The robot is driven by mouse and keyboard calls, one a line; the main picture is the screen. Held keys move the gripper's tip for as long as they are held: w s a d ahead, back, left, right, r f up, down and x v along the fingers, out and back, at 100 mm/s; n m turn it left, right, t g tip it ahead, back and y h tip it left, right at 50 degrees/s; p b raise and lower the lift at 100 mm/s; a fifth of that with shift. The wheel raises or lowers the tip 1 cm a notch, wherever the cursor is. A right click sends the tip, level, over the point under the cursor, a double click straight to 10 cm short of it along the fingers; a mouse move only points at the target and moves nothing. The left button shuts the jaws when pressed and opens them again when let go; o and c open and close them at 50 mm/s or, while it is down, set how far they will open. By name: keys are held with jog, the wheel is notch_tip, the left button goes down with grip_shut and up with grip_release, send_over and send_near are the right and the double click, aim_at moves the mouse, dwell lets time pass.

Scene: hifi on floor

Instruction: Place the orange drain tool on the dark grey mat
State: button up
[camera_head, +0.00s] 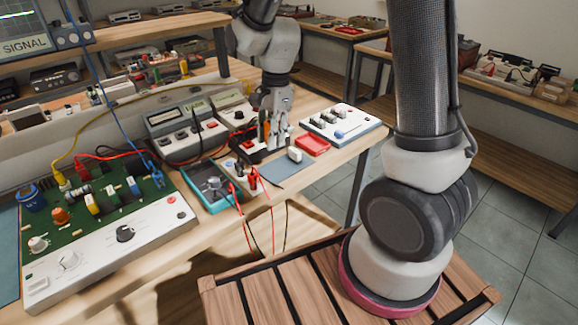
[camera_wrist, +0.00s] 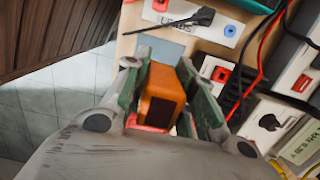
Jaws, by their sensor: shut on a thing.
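The orange drain tool (camera_wrist: 162,95) is a blocky orange piece between the fingers of my gripper (camera_wrist: 165,88) in the wrist view. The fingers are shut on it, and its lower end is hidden. In the head view, my gripper (camera_head: 274,140) points down over the bench, behind the red tray and the mat; a sliver of orange (camera_head: 266,130) shows at its fingers. A flat blue-grey mat (camera_head: 281,170), perhaps the dark grey mat, lies near the bench's front edge with a small white block (camera_head: 295,154) at its far right edge.
A red tray (camera_head: 313,146) and a white switch panel (camera_head: 341,122) lie right of my gripper. A teal-edged meter (camera_head: 211,188), red and black leads (camera_head: 252,178) and bench instruments (camera_head: 180,130) crowd the left. A green circuit board unit (camera_head: 110,225) stands farther left.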

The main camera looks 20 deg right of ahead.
aim_at(272, 173)
notch_tip(272, 173, down, 9)
jog(key=shift+a+f, duration=0.1)
dwell(0.3)
jog(key=o, duration=1)
jog(key=shift+f, duration=0.15)
